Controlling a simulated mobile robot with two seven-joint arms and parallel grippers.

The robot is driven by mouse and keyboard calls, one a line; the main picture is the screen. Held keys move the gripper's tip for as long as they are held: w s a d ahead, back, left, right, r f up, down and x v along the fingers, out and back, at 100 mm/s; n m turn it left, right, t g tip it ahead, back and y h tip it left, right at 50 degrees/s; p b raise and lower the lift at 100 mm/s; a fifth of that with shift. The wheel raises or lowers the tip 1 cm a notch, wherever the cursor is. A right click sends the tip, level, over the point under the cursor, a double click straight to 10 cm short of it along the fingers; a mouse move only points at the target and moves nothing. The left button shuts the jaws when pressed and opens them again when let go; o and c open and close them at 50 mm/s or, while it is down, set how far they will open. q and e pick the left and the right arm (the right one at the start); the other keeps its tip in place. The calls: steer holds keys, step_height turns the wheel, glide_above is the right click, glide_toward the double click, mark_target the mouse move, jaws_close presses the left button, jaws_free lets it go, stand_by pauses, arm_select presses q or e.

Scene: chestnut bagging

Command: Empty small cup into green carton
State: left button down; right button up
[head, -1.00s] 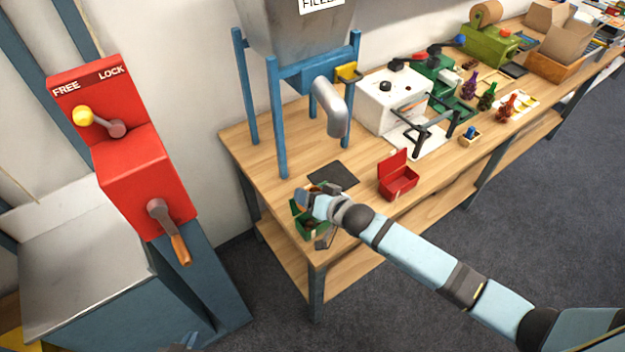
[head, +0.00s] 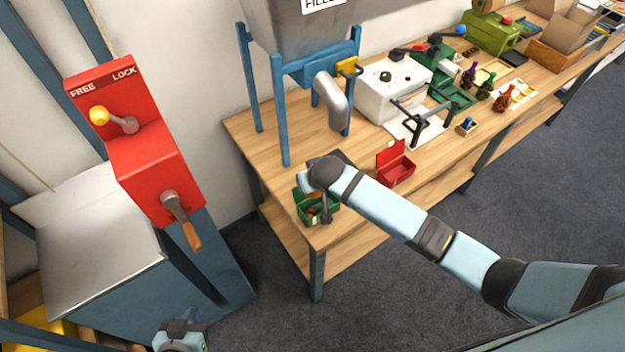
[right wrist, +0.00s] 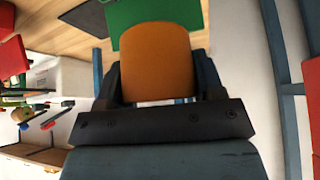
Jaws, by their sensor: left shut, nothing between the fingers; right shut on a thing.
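The green carton (head: 302,208) stands open near the table's front left corner, with brown contents visible inside. It also shows as a green patch in the right wrist view (right wrist: 150,12). My right gripper (head: 318,192) is directly over the carton, largely hidden by its own wrist. In the right wrist view, its dark fingers are shut on an orange-brown thing (right wrist: 155,60), which appears to be the small cup. The cup's opening and contents are hidden. My left gripper (head: 180,338) is shut and empty at the bottom edge, away from the table.
An open red box (head: 397,174) stands right of the carton. The filler's blue frame (head: 281,110) and grey spout (head: 331,98) are behind. A white machine (head: 390,85) stands further right. A red lever box (head: 150,150) is at left.

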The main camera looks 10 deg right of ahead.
steer(key=s+a+v, duration=0.1)
steer(key=a+v, duration=0.1)
steer(key=v, duration=0.6)
steer(key=shift+s, duration=0.1)
